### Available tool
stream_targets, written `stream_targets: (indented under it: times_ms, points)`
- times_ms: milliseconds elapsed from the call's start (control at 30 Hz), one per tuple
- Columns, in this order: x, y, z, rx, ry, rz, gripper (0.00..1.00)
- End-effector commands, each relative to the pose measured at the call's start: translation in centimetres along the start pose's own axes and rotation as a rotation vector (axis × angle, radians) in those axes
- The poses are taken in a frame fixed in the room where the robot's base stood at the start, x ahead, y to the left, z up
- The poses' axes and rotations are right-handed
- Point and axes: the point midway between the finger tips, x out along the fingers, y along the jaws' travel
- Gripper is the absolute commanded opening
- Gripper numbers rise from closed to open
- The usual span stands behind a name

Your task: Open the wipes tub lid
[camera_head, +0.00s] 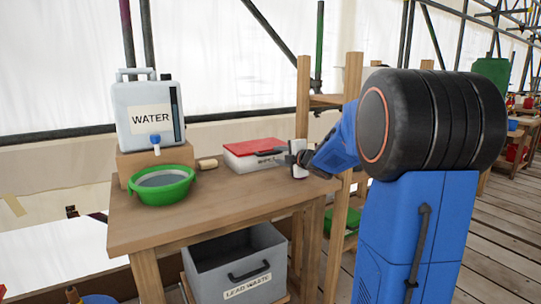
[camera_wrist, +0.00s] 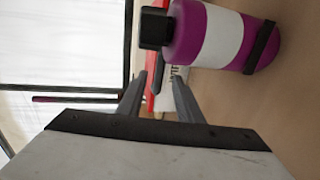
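The wipes tub (camera_head: 262,160) is a low white box with a flat red lid (camera_head: 254,146), which looks shut. It stands at the back right of the wooden table, with dark lettering on its front. My gripper (camera_head: 298,160) is near the tub's right end. In the wrist view my gripper (camera_wrist: 160,77) is open, with a gap between its two fingers. Part of the white tub (camera_wrist: 168,102) and a strip of red lid (camera_wrist: 153,97) show beyond and between the fingers. No contact is visible. Most of the tub is hidden in that view.
A purple bottle (camera_wrist: 190,38) with a white label and black cap is close beside my gripper. A water container (camera_head: 150,105), green basin (camera_head: 162,192) and small wooden-looking object (camera_head: 207,164) are left of the tub. Wooden posts (camera_head: 303,100) rise behind. The table's front (camera_head: 220,212) is clear.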

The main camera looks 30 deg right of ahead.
Motion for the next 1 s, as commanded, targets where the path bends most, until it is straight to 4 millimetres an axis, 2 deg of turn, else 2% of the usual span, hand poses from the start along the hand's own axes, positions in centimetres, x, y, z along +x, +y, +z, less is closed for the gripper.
stream_targets:
  times_ms: [200,400,600,867,900,1000]
  points:
    - [3.8,-0.1,-0.1,0.001,0.002,-0.001,0.33]
    - [6.2,-0.1,0.0,0.000,0.001,-0.001,0.33]
    - [7.3,0.0,0.0,0.002,0.000,0.000,0.33]
    - [7.4,0.0,0.0,0.001,0.000,0.000,0.33]
    - [7.4,0.0,0.0,0.001,0.000,0.000,0.30]
    - [7.4,0.0,0.0,0.001,0.000,0.000,0.06]
